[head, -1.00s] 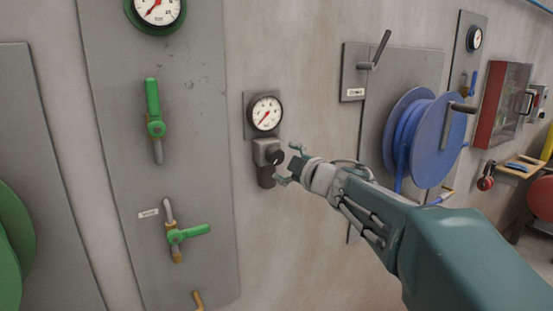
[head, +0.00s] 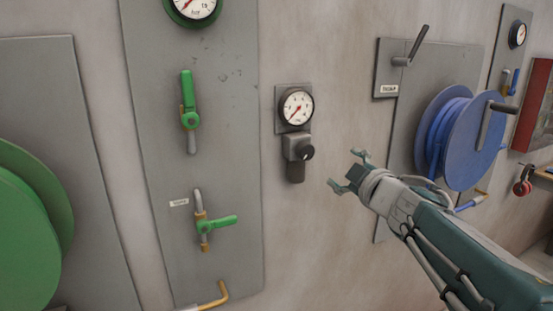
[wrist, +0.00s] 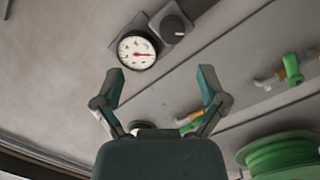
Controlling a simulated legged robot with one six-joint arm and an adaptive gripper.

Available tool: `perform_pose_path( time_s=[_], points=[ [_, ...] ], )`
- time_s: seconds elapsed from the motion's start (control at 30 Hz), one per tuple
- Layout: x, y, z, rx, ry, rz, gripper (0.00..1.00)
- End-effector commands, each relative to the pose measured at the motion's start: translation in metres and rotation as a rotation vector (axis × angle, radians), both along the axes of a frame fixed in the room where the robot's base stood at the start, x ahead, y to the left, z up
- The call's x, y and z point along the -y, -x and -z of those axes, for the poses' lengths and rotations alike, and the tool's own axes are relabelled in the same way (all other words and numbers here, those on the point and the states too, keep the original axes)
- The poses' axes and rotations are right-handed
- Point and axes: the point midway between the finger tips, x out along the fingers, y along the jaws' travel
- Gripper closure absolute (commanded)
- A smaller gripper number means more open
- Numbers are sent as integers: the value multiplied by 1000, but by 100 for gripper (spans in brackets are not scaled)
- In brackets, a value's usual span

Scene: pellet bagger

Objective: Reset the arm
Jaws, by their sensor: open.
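My gripper (head: 348,172) is open and empty, its two fingers spread apart. In the head view it is in front of the bare wall, to the right of a small regulator with a black knob (head: 306,152), with a clear gap between them. A white gauge (head: 297,107) with a red needle sits above the knob. In the wrist view my gripper (wrist: 160,84) points toward the wall, and the gauge (wrist: 137,50) and knob (wrist: 172,27) show beyond its fingertips.
A grey panel (head: 226,120) with an upper green valve handle (head: 188,100) and a lower one (head: 217,222) stands to the left. A green reel (head: 30,235) is at far left. A blue hose reel (head: 470,145) and a lever (head: 417,45) are at the right.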

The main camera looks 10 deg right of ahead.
Motion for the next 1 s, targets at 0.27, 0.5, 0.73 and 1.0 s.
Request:
perform_pose_path(
  time_s=[0.27,0.5,0.73,1.0],
  points=[
    [25,55,35,-165,-263,393,8],
    [15,130,113,-501,-492,613,8],
    [-29,212,183,-898,-647,675,8],
    [-50,245,204,-1063,-689,667,8]
  ],
)
